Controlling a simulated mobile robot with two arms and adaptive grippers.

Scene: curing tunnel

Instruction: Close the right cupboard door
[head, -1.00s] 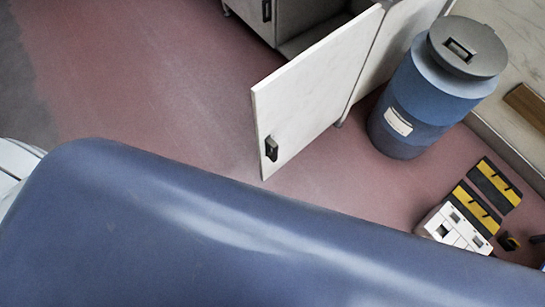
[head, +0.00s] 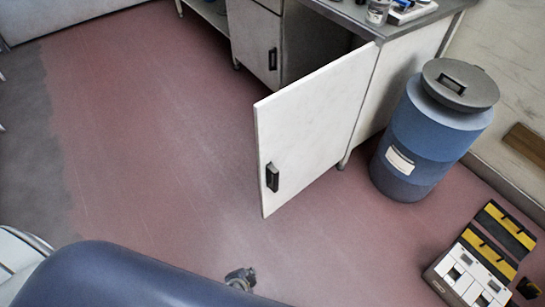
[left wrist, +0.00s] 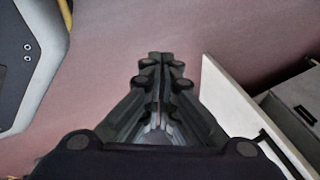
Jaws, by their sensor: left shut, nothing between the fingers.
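The right cupboard door (head: 315,135) is a white panel with a dark handle (head: 272,177). It stands swung wide open from the cupboard (head: 400,75), and part of the dark inside shows behind it. In the left wrist view the door (left wrist: 240,110) shows at the right, edge-on, with its handle near the lower right. My left gripper (head: 241,276) is low in the head view, in front of and below the door, apart from it. In the left wrist view its fingers (left wrist: 160,62) are together and empty. My right gripper is not seen.
The left cupboard door (head: 255,42) looks closed. A blue drum (head: 420,135) with a grey lid stands right of the cupboard. A white, yellow and black case (head: 475,262) lies open at the lower right. Jars (head: 378,12) stand on the worktop. The red floor left of the door is clear.

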